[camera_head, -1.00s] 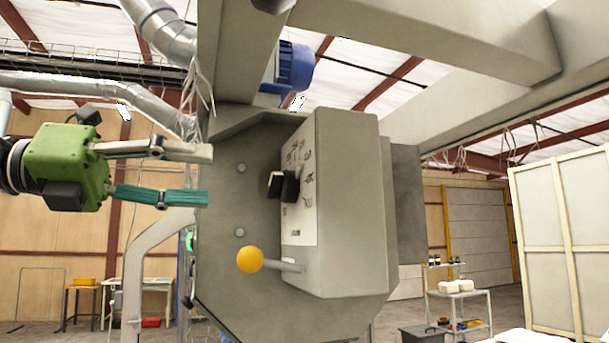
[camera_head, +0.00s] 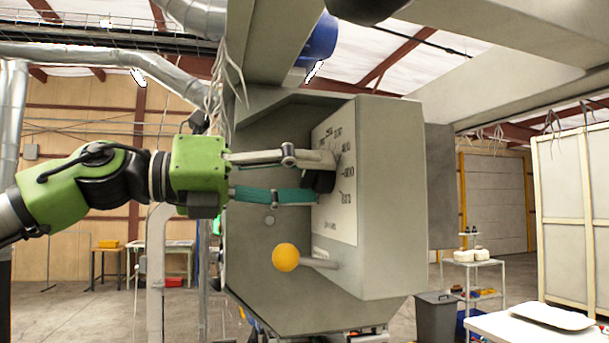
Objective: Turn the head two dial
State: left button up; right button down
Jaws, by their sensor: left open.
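The black dial knob (camera_head: 319,181) sits on the white scale plate (camera_head: 340,217) on the left face of the grey control box (camera_head: 385,220). Printed numbers surround the knob. My left gripper (camera_head: 318,177) reaches in from the left, its grey finger above and its green finger below. The fingertips are at the knob, one on its upper side and one on its lower side, and partly hide it. The fingers are apart; I cannot tell whether they touch the knob. My right gripper is not in view.
A lever with a yellow ball (camera_head: 286,257) sticks out of the box just below the gripper. A blue motor (camera_head: 319,42) and grey beams are overhead. A white table (camera_head: 520,335) and a shelf cart (camera_head: 474,268) stand at the right.

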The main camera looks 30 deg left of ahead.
pick_arm(q)
jog(key=shift+d, duration=0.2)
jog(key=c, duration=1.1)
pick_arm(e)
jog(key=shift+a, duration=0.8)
pick_arm(q)
jog(key=shift+n, duration=0.3)
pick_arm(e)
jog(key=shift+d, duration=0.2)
pick_arm(q)
jog(key=shift+r+n, duration=0.1)
jog(key=shift+n, duration=0.8)
jog(key=shift+n+p, duration=0.5)
jog(key=shift+n, duration=1.2)
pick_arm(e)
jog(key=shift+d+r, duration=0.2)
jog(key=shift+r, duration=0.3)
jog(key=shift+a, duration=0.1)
